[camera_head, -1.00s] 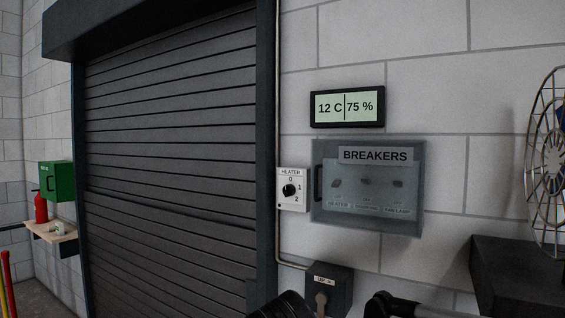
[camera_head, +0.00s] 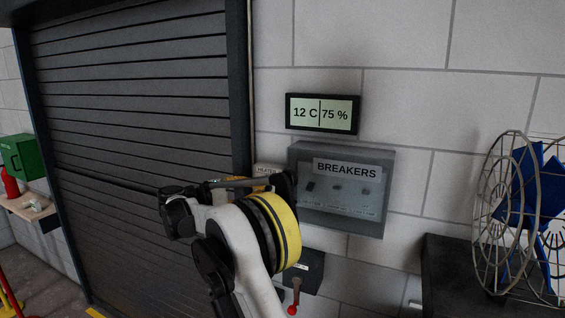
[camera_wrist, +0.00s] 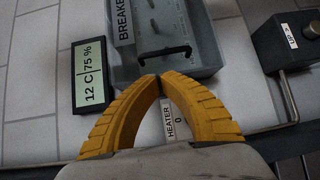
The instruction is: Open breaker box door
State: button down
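The grey breaker box (camera_head: 340,222) is on the wall with its see-through door closed, under the label "BREAKERS". Its left side and handle are hidden by my arm in the head view. In the wrist view the box (camera_wrist: 203,55) is at the top, with its dark bar handle (camera_wrist: 165,53) near the edge closest to me. My gripper (camera_wrist: 159,80) has two yellow ribbed fingers whose tips meet just short of the handle, at the box's edge. Nothing shows between them. In the head view the gripper is mostly hidden behind my arm.
A display (camera_head: 321,113) is above the box. The heater dial plate (camera_wrist: 175,122) is beside the box, partly beneath my fingers. A switch box with a red-tipped lever (camera_head: 301,270) is below. A caged fan (camera_head: 515,215) stands at right. A roller shutter (camera_head: 140,110) fills the left.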

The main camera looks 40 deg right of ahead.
aim_at(295, 181)
jog(key=shift+g, duration=0.3)
jog(key=d, duration=0.6)
jog(key=s+d+p, duration=0.1)
jog(key=d, duration=0.2)
jog(key=shift+d+r, duration=0.25)
jog(key=shift+d, duration=0.15)
jog(key=shift+s, duration=0.1)
